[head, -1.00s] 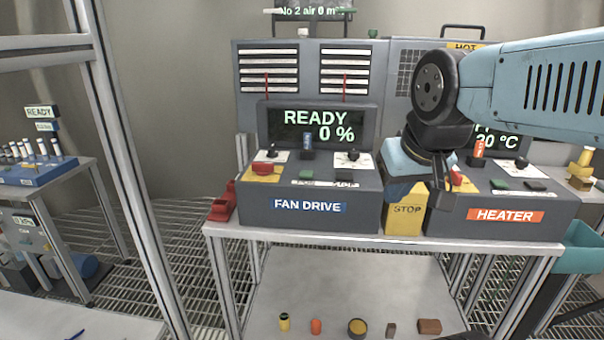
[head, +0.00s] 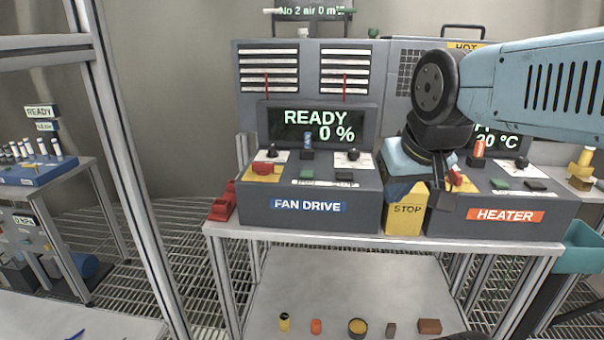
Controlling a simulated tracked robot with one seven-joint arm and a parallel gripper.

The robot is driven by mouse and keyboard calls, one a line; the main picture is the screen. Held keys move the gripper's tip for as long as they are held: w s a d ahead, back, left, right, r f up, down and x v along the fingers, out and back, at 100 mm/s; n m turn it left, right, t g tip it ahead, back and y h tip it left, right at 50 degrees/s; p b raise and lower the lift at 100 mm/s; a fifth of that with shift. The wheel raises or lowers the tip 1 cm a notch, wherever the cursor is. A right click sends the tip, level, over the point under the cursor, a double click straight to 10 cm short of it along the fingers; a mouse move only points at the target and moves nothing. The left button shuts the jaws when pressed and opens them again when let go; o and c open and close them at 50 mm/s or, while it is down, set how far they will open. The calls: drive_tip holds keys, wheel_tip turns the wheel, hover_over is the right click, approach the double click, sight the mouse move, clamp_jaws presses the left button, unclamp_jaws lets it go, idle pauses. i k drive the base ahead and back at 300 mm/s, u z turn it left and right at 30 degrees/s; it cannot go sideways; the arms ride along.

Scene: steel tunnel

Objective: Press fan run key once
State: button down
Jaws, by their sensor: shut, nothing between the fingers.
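The fan drive box (head: 260,210) stands on the table in the head view, with a blue FAN DRIVE label. Its screen (head: 317,125) reads READY and 0 %. A green key (head: 306,174) and a black key (head: 344,177) sit on its sloped top above a white label strip. The strip's print is too small to read. My gripper (head: 441,183) hangs to the right of the fan drive box, over the yellow STOP post and the left edge of the heater box. It is shut and empty, apart from the green key. My wrist partly hides its fingers.
A red knob (head: 263,168), a blue-topped switch (head: 307,141) and a black knob (head: 353,155) stand around the keys. The yellow STOP post (head: 404,221) stands between the fan drive box and the heater box (head: 460,219). The air above the fan drive keys is clear.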

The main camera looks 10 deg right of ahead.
sight(305, 174)
drive_tip(key=z, duration=1.55)
drive_tip(key=k, duration=0.4)
drive_tip(key=u, duration=0.55)
